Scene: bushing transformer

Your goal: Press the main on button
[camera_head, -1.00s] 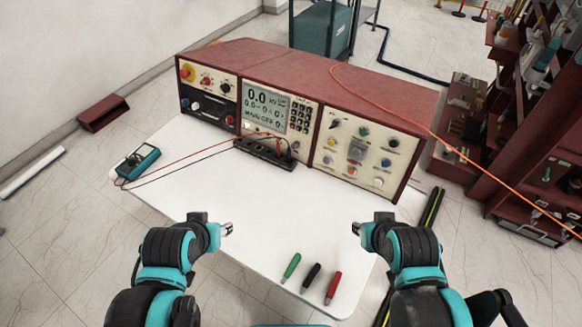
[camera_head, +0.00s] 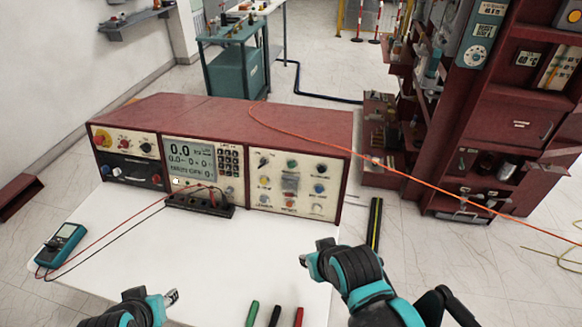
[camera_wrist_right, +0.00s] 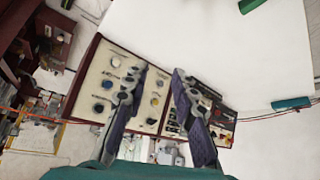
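The test console (camera_head: 225,150) stands at the back of the white table, with a screen reading 0.0 kV. Its right panel (camera_head: 291,186) carries several coloured buttons and knobs and also shows in the right wrist view (camera_wrist_right: 121,84). I cannot read which button is the main on. My right gripper (camera_head: 303,260) is in front of and below that panel, apart from it. The wrist view shows its two fingers (camera_wrist_right: 160,72) spread and empty. My left gripper (camera_head: 171,297) is low over the table's front left; its finger gap is too small to judge.
A teal multimeter (camera_head: 61,243) lies at the table's left, its leads running to a black terminal block (camera_head: 200,202) before the console. Green, black and red screwdrivers (camera_head: 275,316) lie at the front. An orange cable (camera_head: 420,178) crosses right. The table's middle is clear.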

